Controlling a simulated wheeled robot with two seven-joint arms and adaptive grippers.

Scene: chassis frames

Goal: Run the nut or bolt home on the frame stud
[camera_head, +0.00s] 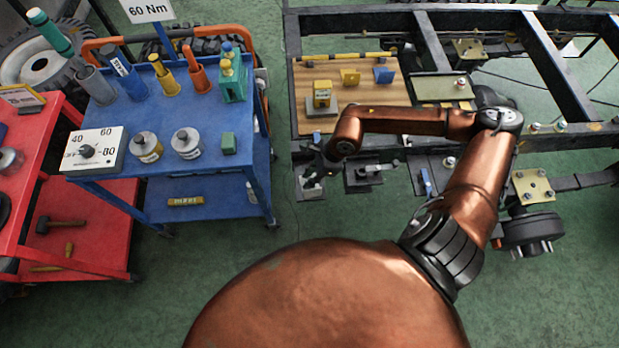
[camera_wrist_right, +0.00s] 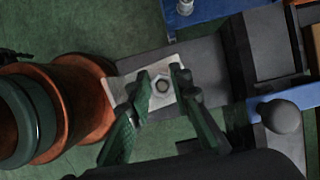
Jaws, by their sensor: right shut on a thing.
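My right gripper (camera_head: 313,176) is low at the left end of a dark frame bracket, over a small pale metal plate (camera_head: 309,191). The stud's thread and the gap under the nut cannot be made out. In the head view the nut is hidden by the gripper. My left gripper is not in view.
A blue cart (camera_head: 250,157) with tools, cups and a torque dial box (camera_head: 96,150) stands at the left, beside a red cart (camera_head: 100,215). The black chassis frame (camera_head: 433,43) and a wooden board (camera_head: 380,92) lie beyond my right arm. Green floor (camera_head: 285,222) is open between.

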